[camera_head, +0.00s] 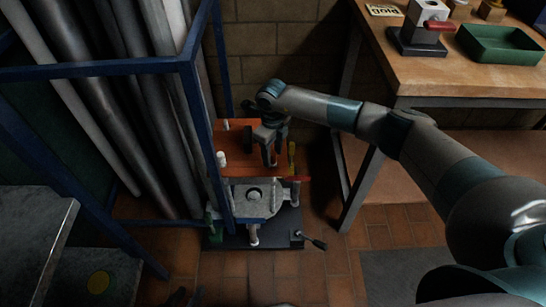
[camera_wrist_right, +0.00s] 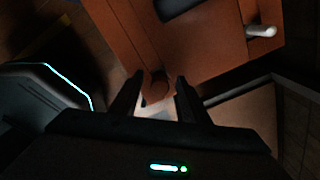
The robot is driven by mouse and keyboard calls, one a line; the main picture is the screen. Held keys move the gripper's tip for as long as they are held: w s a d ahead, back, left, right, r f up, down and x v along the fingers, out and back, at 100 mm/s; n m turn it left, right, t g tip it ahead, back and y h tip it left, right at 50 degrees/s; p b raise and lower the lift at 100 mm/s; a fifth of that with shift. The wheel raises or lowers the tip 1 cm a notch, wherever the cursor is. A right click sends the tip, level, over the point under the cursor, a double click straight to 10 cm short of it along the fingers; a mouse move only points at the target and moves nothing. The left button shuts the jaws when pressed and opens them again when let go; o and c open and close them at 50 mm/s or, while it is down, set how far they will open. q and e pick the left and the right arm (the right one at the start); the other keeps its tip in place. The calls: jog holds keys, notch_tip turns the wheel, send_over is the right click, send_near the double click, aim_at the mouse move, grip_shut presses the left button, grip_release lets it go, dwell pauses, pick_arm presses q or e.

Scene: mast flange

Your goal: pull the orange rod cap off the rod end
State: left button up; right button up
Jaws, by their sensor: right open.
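My right gripper (camera_head: 269,158) reaches down at the right part of the orange-red block of the fixture. In the right wrist view its two dark fingers (camera_wrist_right: 160,88) are apart. A small dark orange-brown round end, apparently the orange rod cap (camera_wrist_right: 157,83), shows between or just beyond the fingertips, near the edge of the orange-red block (camera_wrist_right: 205,45). I cannot tell whether the fingers touch it. In the head view I cannot make the cap out apart from the orange-red block (camera_head: 240,140). Dark tips at the bottom edge may be my left gripper (camera_head: 186,298); their state is unclear.
The fixture's grey flange (camera_head: 255,195) stands on a dark base, with a black-handled lever (camera_head: 314,242) at right. A white peg (camera_wrist_right: 262,31) sticks out of the block. A blue frame (camera_head: 187,62) with pipes stands close left, a workbench (camera_head: 450,83) right.

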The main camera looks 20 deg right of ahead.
grip_shut()
jog(key=shift+d+r, duration=0.1)
jog(key=shift+r, duration=0.05)
